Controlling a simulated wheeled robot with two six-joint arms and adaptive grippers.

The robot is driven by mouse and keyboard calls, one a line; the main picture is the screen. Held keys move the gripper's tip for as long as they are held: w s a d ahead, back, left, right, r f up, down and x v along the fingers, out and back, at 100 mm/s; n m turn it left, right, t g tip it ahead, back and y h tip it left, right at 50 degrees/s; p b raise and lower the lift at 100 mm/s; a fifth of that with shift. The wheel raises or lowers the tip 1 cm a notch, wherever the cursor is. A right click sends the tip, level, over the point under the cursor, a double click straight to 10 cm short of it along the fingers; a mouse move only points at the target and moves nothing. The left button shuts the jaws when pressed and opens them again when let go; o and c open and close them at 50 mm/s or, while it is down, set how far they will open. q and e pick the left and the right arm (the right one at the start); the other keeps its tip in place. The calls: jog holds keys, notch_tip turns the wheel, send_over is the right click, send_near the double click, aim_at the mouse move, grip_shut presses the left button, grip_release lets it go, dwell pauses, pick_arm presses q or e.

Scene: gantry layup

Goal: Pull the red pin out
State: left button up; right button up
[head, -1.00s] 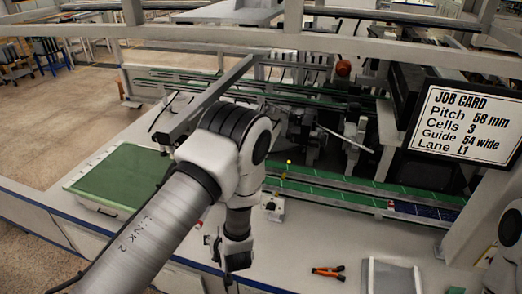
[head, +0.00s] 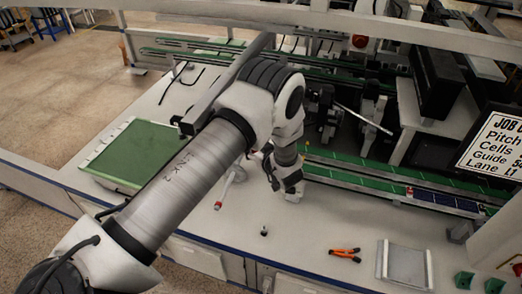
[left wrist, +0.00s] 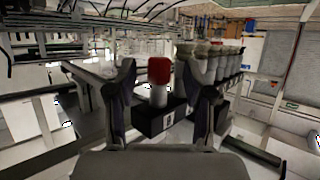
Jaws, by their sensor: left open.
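The red pin (left wrist: 159,72) shows in the left wrist view as a red cap on a pale shaft. It stands upright from a dark block (left wrist: 152,120) with a small white label. My left gripper (left wrist: 160,84) is open, with one finger on each side of the pin in the picture; I cannot tell whether either touches it. In the head view my left gripper (head: 288,190) is low over the bench beside the green rail, and the pin and its block cannot be made out there. My right gripper is not in view.
Orange-handled pliers (head: 345,254) and a grey tray (head: 384,262) lie on the bench at right. A small black item (head: 264,231) stands in front of my gripper. A green mat (head: 130,152) is at left. Several grey cylinders (left wrist: 215,62) stand behind the pin.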

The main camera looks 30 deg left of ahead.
pick_arm(q)
jog(key=shift+d+r, duration=0.1)
jog(key=shift+d, duration=0.1)
grip_shut()
jog(key=shift+f+b, duration=1.35)
jog(key=shift+f, duration=0.35)
notch_tip(320, 180, down, 4)
jog(key=b, duration=0.2)
jog(key=shift+r+b, duration=0.25)
jog(key=shift+b, duration=0.15)
